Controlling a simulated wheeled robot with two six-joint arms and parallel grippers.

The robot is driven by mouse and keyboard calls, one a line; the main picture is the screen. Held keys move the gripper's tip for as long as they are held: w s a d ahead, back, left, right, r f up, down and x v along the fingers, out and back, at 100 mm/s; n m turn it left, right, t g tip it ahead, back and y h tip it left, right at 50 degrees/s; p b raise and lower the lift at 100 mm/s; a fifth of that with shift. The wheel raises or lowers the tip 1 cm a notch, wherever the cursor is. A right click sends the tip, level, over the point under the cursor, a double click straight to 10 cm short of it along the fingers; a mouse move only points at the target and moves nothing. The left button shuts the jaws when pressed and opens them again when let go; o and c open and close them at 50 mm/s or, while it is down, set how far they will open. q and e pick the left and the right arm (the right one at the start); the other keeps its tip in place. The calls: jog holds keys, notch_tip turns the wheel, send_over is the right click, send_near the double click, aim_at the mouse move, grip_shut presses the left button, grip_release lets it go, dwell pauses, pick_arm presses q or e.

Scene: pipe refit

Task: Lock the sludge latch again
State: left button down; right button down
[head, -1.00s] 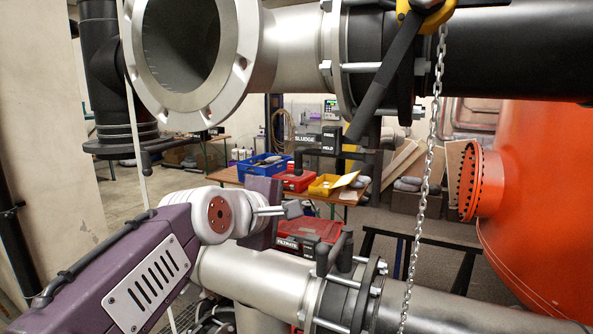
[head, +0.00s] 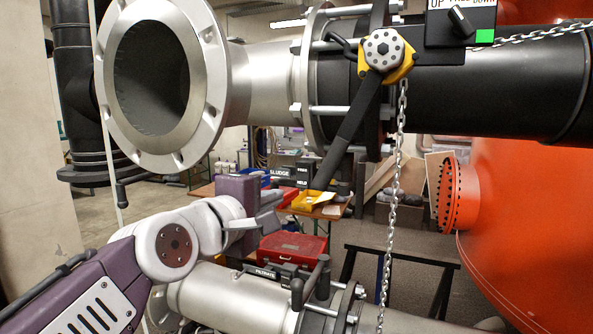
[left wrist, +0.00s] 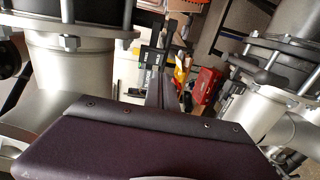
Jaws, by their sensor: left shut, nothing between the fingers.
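The sludge latch's black SLUDGE label (head: 281,173) shows in the middle of the head view, below the upper pipe. Small FREE and HELD plates (head: 303,176) are beside it. The latch's handle is not clear; dark parts overlap there, so I cannot tell its position. My left gripper (head: 268,208) is shut and empty, just below the label in the picture. I cannot tell how far apart they are in depth. In the left wrist view, the gripper's purple body fills the bottom, and dark plates (left wrist: 150,62) show beyond it. My right gripper is not in view.
An open-ended flanged pipe (head: 160,85) hangs at upper left. A yellow hoist (head: 385,55) with a long black lever and chain (head: 392,210) is at centre right. The lower pipe (head: 235,300) carries a FILTRATE label (head: 278,273). An orange tank (head: 530,200) stands right.

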aim_at(301, 187)
pick_arm(q)
jog(key=p+x, duration=0.1)
jog(key=x, duration=0.9)
jog(key=shift+w, duration=0.25)
jog(key=shift+w+d, duration=0.2)
jog(key=shift+w, duration=0.35)
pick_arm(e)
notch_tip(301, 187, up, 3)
pick_arm(q)
jog(key=shift+w+d+f, duration=0.1)
jog(key=shift+w+f, duration=0.05)
jog(key=shift+f, duration=0.15)
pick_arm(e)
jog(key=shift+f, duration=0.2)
